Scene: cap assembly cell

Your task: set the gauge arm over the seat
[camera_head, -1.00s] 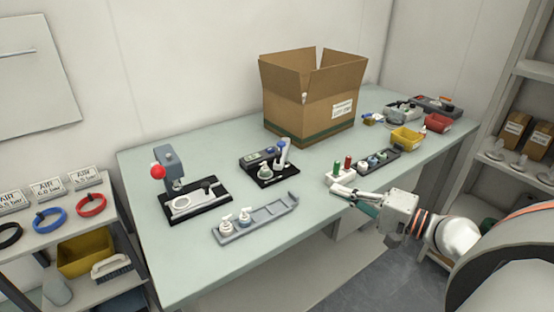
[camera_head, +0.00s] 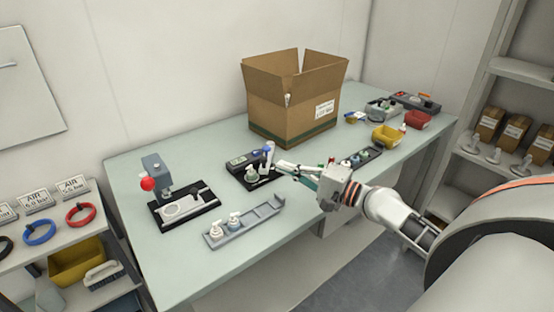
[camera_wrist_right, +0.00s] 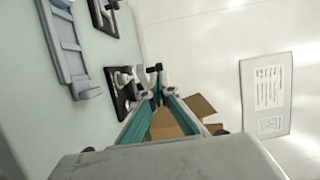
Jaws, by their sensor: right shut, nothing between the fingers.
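The gauge station with a black base (camera_head: 262,181) stands mid-table. In the right wrist view the fingers (camera_wrist_right: 155,88) reach toward the station's black base (camera_wrist_right: 121,92). My left gripper is out of view.
A grey tray (camera_head: 246,224) with two white pump caps lies in front. A press with a red knob (camera_head: 148,184) stands left. An open cardboard box (camera_head: 290,110) stands behind. A dark rack (camera_head: 362,158) is partly behind my right gripper.

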